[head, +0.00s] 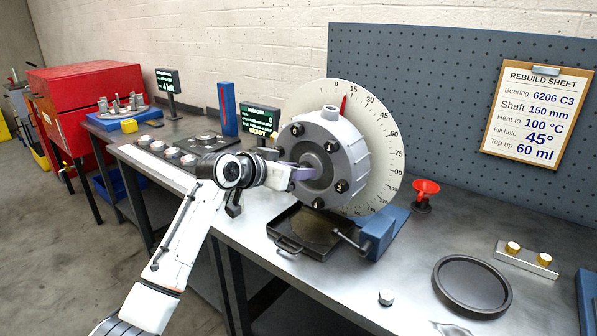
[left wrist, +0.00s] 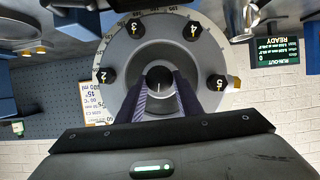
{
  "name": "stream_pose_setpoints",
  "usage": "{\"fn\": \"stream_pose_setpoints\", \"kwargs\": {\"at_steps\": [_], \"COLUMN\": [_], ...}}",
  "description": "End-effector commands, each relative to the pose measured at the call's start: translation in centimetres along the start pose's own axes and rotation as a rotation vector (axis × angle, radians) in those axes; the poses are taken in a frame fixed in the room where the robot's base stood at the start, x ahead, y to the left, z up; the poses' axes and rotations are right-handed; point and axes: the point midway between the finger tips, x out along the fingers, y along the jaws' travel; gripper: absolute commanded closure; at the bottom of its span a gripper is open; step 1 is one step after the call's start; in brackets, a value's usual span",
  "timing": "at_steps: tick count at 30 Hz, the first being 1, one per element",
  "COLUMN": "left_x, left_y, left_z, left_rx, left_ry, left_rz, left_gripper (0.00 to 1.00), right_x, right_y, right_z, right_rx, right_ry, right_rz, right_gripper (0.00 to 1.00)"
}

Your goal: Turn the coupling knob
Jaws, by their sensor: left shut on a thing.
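The grey round rotor housing (head: 355,160) stands upright on the bench in front of a white dial (head: 385,125) marked in degrees. Dark numbered bolts ring its face. A red pointer (head: 343,103) lies between 0 and 15. My left gripper (head: 303,173) reaches the middle of the housing face from the left. In the left wrist view my left gripper (left wrist: 159,95) has its two fingers on either side of the dark round coupling knob (left wrist: 159,78) and is shut on it. In the head view the gripper mostly hides the knob. My right gripper is not in view.
A black drip tray (head: 310,232) sits below the housing, by a blue stand (head: 384,236). A red funnel (head: 425,190), a round black dish (head: 472,284) and a metal block with brass pieces (head: 526,258) are to the right. A readout screen (head: 260,121) stands behind.

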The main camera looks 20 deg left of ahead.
Motion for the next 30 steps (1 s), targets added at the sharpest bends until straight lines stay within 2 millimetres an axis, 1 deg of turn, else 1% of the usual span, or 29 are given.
{"fn": "stream_pose_setpoints", "kwargs": {"at_steps": [3, 9, 27, 28, 30], "left_x": [0.05, 0.08, 0.09, 0.09, 0.09], "left_y": [-0.08, -0.11, -0.11, -0.11, -0.12], "left_z": [0.23, 0.29, 0.31, 0.32, 0.29], "left_rx": [-0.064, -0.133, -0.164, -0.164, -0.164], "left_ry": [-0.005, -0.006, -0.007, -0.007, -0.006], "left_rz": [0.027, 0.056, 0.069, 0.069, 0.069], "left_gripper": [0.90, 0.90, 0.90, 0.63, 0.51], "right_x": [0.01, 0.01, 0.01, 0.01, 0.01], "right_y": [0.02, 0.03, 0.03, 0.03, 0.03], "right_z": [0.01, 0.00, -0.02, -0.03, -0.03], "right_rx": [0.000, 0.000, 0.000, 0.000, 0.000], "right_ry": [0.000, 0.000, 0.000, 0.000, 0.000], "right_rz": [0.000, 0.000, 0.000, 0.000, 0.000], "right_gripper": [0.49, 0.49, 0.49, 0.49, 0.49]}}
